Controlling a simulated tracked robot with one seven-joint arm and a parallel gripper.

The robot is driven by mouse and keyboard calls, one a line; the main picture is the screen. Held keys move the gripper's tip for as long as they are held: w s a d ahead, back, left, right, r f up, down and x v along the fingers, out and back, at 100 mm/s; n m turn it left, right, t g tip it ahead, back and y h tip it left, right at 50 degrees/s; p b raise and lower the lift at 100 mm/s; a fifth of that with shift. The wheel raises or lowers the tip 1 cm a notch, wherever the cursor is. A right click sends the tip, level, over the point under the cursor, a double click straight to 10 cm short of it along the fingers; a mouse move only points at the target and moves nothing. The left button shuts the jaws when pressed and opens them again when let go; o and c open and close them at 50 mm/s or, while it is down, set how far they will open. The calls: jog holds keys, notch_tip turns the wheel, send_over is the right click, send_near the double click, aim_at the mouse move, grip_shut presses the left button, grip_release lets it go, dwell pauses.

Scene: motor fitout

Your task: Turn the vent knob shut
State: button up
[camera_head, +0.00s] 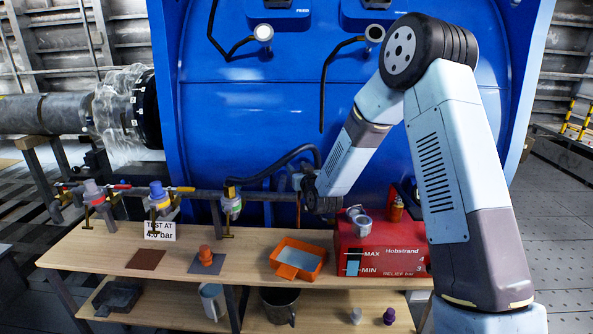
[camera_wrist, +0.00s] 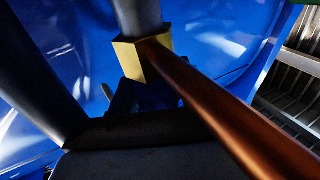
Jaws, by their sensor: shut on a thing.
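My gripper (camera_head: 307,190) is at the right end of the grey pipe (camera_head: 265,196) above the bench, in the head view. Its fingers are largely hidden by my wrist there. In the wrist view a brass hex fitting (camera_wrist: 130,57) with a grey stem above it and a copper-coloured tube (camera_wrist: 230,110) run close in front of the camera. Dark shapes lie low and left in that view. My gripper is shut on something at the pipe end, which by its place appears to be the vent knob. The knob itself is hidden, so its angle cannot be told.
Several valves with coloured caps line the pipe to the left, behind a sign (camera_head: 160,231). The wooden bench (camera_head: 110,250) bears an orange tray (camera_head: 298,259) and a red box (camera_head: 380,255). A black hose (camera_head: 270,170) arches just left of my wrist. A blue tank (camera_head: 250,100) stands behind.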

jog(key=shift+d, duration=0.1)
jog(key=o, duration=1)
jog(key=shift+c, duration=0.2)
jog(key=v, duration=1.3)
jog(key=shift+s, duration=0.35)
jog(key=shift+d, duration=0.15)
